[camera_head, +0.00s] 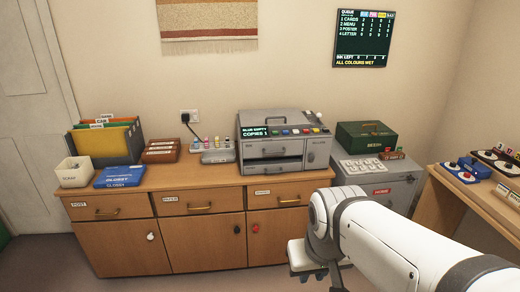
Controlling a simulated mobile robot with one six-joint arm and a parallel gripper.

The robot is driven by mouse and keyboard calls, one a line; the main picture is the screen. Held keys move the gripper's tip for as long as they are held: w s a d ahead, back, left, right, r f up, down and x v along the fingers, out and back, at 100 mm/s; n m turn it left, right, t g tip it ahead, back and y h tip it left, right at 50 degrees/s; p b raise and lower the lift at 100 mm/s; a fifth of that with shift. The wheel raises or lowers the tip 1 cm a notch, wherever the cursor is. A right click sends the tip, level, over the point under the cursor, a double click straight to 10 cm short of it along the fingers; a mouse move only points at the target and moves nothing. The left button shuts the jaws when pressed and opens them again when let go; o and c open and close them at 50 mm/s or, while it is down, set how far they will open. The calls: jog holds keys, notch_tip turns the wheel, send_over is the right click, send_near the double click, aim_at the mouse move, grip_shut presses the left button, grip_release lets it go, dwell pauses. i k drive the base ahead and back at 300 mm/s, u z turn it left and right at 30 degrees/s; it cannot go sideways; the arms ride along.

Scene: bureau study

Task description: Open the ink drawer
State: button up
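A wooden sideboard (190,185) has a row of three shut drawers. The left drawer (105,209) is labelled POST and the middle drawer (198,201) seems to read PAPER. The right drawer (285,195) has a label too small to read. No drawer legibly reads ink. A grey copying machine (284,140) on the sideboard has a display that appears to read BLUE EMPTY, COPIES 1, and shut front compartments with handles. My gripper (322,280) hangs low in front of the sideboard's right end, apart from the drawers. Its fingertips are partly cut off by the frame's lower edge.
A file holder (106,141), blue box (121,177), white bin (74,172), brown tray (162,151) and small bottles (207,142) stand on the sideboard. A grey cabinet (377,181) carries a green box (366,137). A wooden desk (485,207) stands right. Floor shows in front.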

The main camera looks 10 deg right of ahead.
aim_at(250, 151)
jog(key=z, duration=0.4)
jog(key=i, duration=1.25)
jog(key=u, duration=0.35)
